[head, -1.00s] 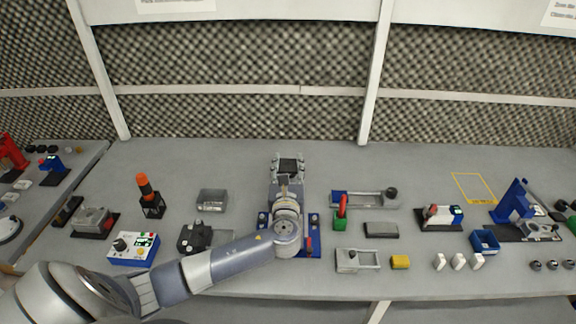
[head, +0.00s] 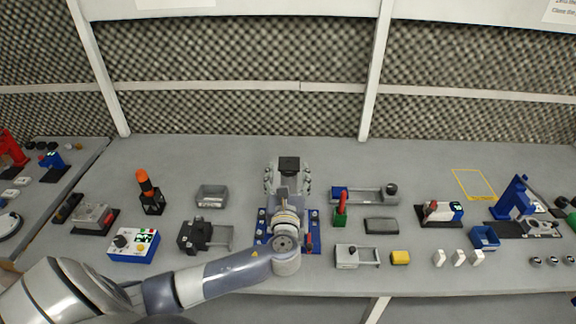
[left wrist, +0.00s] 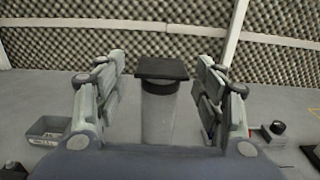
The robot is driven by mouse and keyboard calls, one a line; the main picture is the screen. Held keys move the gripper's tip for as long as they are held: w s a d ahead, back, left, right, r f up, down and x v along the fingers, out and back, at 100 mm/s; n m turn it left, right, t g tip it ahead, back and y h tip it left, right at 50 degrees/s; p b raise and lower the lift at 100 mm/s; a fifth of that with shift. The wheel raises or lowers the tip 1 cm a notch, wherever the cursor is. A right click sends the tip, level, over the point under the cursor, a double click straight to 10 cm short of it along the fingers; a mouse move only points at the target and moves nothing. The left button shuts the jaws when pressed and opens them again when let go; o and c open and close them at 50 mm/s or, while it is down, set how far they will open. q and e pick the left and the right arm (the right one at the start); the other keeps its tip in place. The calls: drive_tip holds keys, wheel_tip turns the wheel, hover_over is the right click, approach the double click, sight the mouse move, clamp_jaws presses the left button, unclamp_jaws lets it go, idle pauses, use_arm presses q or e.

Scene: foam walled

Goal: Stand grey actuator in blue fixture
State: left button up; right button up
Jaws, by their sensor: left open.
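The grey actuator (left wrist: 158,112) stands upright between the fingers in the left wrist view, a grey cylinder with a flat black square top. In the head view its black top (head: 289,164) shows between the fingertips. My left gripper (head: 288,180) is open around it, with a gap on each side in the left wrist view (left wrist: 160,100). The blue fixture (head: 314,218) lies under my wrist in the head view, with blue edges showing on both sides. My gripper and wrist hide the actuator's base, so its seating in the fixture cannot be seen. My right gripper is out of view.
A green block with a red handle (head: 341,210) and a grey slide unit (head: 366,195) stand close on the right. A grey tray (head: 211,195) and a dark clamp device (head: 196,235) stand on the left. The bench behind the actuator is clear.

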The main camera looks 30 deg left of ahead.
use_arm(q)
drive_tip(key=v, duration=0.7)
drive_tip(key=shift+s, duration=0.2)
drive_tip(key=shift+f, duration=0.1)
